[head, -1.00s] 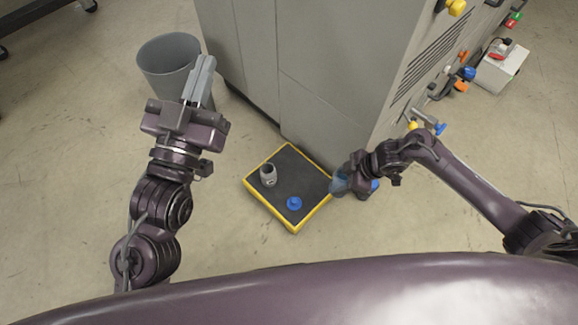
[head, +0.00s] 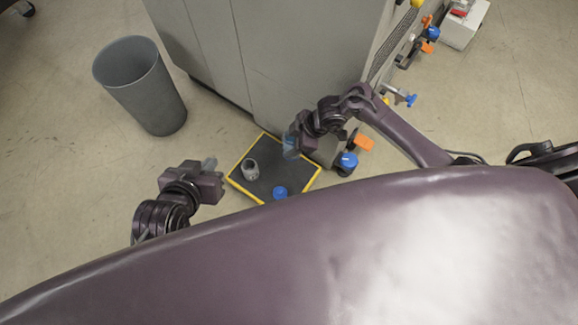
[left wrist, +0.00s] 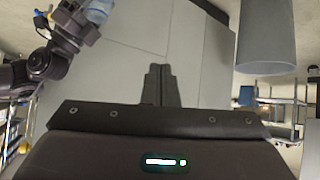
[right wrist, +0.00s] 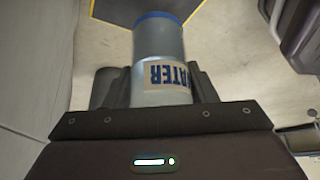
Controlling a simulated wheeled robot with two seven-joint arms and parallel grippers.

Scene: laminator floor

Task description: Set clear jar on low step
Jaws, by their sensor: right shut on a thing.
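The clear jar (right wrist: 158,45), bluish with a blue end and a label reading "WATER", is held in my right gripper (right wrist: 160,88). In the head view the jar (head: 290,147) is at the far right corner of the low step (head: 292,177), a dark platform with yellow edges. I cannot tell its height above the step. My right gripper (head: 298,138) is shut on it. My left gripper (head: 211,163) is left of the step; its fingers are together and empty in the left wrist view (left wrist: 160,85).
A grey container (head: 250,169) and a blue object (head: 280,192) stand on the step. A grey bin (head: 145,88) stands on the floor at left. A large grey machine (head: 300,60) rises behind the step, with blue and orange knobs (head: 347,160) at its right side.

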